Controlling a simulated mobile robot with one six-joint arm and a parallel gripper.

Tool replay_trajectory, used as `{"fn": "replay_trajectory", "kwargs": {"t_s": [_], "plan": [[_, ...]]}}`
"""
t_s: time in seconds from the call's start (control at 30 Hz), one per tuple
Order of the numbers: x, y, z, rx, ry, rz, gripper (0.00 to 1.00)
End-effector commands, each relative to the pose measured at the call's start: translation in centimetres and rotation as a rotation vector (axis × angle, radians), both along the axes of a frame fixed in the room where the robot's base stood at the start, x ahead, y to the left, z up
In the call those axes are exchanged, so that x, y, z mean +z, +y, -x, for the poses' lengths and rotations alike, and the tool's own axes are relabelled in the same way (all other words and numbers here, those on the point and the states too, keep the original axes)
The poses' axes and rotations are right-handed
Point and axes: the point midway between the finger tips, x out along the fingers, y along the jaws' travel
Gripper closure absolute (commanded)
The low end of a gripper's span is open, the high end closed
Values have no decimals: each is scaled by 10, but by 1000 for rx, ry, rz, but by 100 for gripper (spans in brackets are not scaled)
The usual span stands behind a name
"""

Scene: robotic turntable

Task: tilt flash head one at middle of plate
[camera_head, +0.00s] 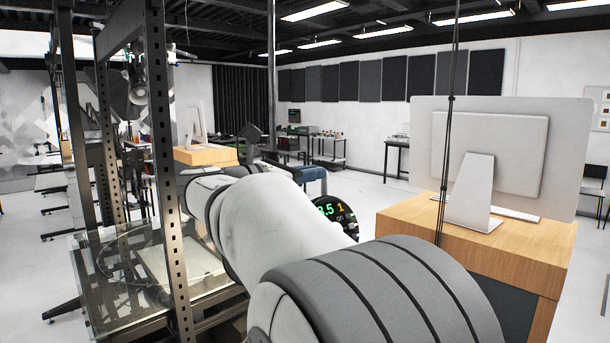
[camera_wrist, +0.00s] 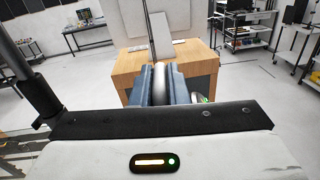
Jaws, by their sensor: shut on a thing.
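A flash head (camera_head: 336,213) shows its round black back display with lit green and yellow digits, partly hidden behind my arm in the head view. A sliver of the lit display (camera_wrist: 203,98) shows right of my fingers in the wrist view. My gripper (camera_wrist: 161,84) has blue fingers shut on a pale grey, rounded upright part between them, which seems to belong to this flash head. Another black flash head (camera_head: 138,76) hangs on the metal frame at the left. The glass plate (camera_head: 105,262) of the turntable is at the lower left, partly behind the frame post.
Dark perforated posts (camera_head: 168,150) stand close left of my arm. A wooden desk (camera_head: 500,240) with a monitor (camera_head: 490,150) is at the right; it also shows ahead in the wrist view (camera_wrist: 135,64). Thin dark vertical poles or cables hang nearby. White floor lies open beyond.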

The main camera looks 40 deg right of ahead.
Motion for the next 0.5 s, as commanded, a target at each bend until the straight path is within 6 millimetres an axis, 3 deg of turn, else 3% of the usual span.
{"fn": "replay_trajectory", "kwargs": {"t_s": [0.03,0.2,0.5], "plan": [[-15,0,5,-3,-35,1,100],[-32,0,15,-3,-151,3,100],[-40,0,20,-3,-237,3,100]]}}
